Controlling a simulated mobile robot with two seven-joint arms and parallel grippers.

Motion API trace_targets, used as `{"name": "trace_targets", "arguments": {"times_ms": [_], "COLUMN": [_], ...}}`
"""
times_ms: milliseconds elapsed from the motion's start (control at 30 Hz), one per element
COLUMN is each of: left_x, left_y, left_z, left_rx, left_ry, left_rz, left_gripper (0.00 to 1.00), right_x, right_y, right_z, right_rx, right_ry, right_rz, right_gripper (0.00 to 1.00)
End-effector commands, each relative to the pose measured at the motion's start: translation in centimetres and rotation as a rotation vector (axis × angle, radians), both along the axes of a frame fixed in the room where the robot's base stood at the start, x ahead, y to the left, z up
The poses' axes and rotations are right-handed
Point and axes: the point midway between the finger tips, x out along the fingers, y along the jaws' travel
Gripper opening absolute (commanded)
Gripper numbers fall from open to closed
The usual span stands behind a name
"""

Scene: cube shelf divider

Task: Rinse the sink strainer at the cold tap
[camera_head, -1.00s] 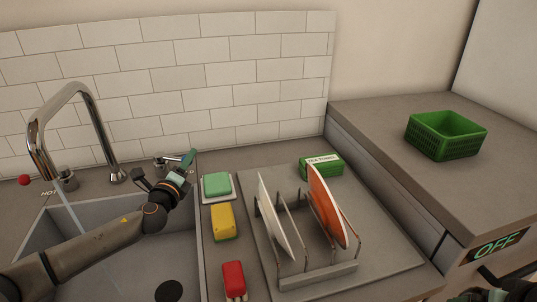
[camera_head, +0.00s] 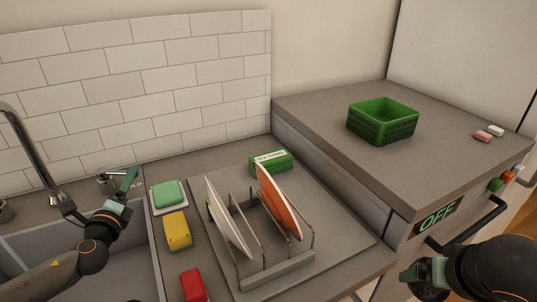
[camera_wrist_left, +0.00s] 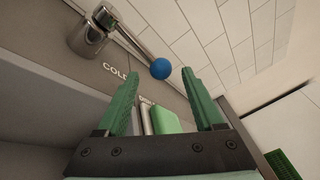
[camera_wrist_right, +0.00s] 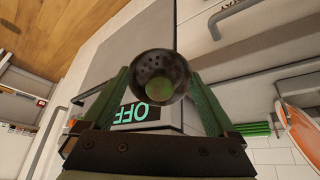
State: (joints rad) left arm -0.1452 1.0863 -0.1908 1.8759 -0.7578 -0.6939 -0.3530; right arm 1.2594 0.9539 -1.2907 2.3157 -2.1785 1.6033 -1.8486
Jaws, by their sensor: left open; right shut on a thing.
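The sink strainer (camera_wrist_right: 160,76) is a dark, perforated metal cup with a round green patch showing in it. My right gripper (camera_wrist_right: 163,88) is shut on it, fingers on either side. In the head view my right gripper (camera_head: 412,274) is at the lower right, in front of the OFF-labelled unit and away from the sink. The cold tap (camera_wrist_left: 92,36) is a metal body with a lever ending in a blue ball (camera_wrist_left: 160,68). My left gripper (camera_wrist_left: 163,98) is open, with the ball just beyond its fingertips. The sink (camera_head: 120,278) is at lower left, under the spout (camera_head: 38,160).
A green sponge (camera_head: 167,194), yellow sponge (camera_head: 178,231) and red item (camera_head: 193,285) line the sink's right side. A plate rack (camera_head: 278,271) stands beyond them. A green basket (camera_head: 382,121) sits on the raised counter. A handle (camera_head: 470,228) juts from its front.

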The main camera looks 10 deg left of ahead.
Motion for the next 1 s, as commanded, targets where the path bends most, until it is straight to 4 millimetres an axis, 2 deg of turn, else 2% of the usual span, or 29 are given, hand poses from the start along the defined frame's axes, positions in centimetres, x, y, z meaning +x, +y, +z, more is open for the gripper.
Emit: {"name": "trace_targets", "arguments": {"times_ms": [300,600,1000], "left_x": [-3.7,-6.5,-7.5], "left_y": [-1.3,-2.2,-2.5], "left_z": [-0.1,0.0,0.1], "left_rx": [-0.001,-0.003,0.000], "left_ry": [0.004,0.002,-0.002], "left_rz": [-0.002,-0.002,0.000], "left_gripper": [0.69,0.69,0.69], "right_x": [0.0,0.0,0.0], "right_y": [0.0,0.0,0.0], "right_z": [0.4,0.8,0.9], "right_rx": [0.000,0.000,0.000], "right_ry": [0.000,0.000,0.000], "right_rz": [0.000,0.000,0.000], "right_gripper": [0.14,0.14,0.14]}}
